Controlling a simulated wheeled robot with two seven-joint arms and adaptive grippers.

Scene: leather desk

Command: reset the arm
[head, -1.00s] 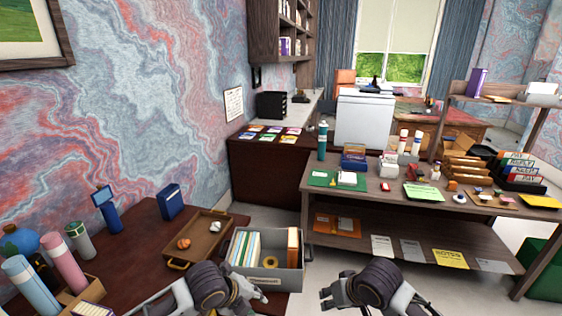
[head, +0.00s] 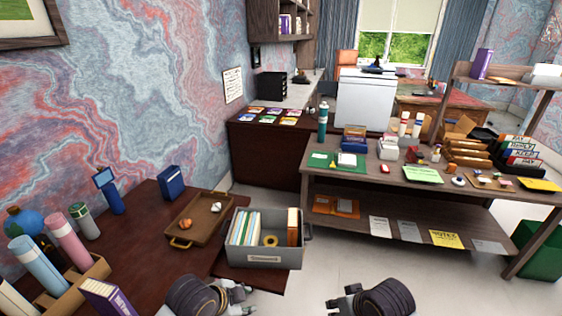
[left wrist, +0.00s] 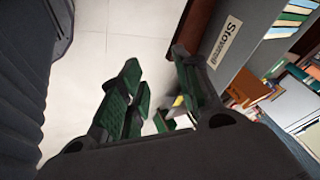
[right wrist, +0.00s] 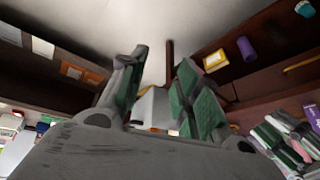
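My left gripper (head: 240,293) is low in the head view, just in front of the grey bin. In the left wrist view its green-padded fingers (left wrist: 155,100) stand apart with nothing between them. My right gripper (head: 338,304) is at the bottom of the head view, to the right of the bin and over the pale floor. In the right wrist view its fingers (right wrist: 160,90) are apart and no held object shows. Both arms are mostly cut off by the bottom edge.
The grey bin (head: 262,262) with folders and a tape roll stands at the dark desk's (head: 150,235) right end. A brown tray (head: 188,238) lies left of it. A stocked table (head: 330,176) with a lower shelf stands ahead right. Pale floor (head: 400,262) lies between.

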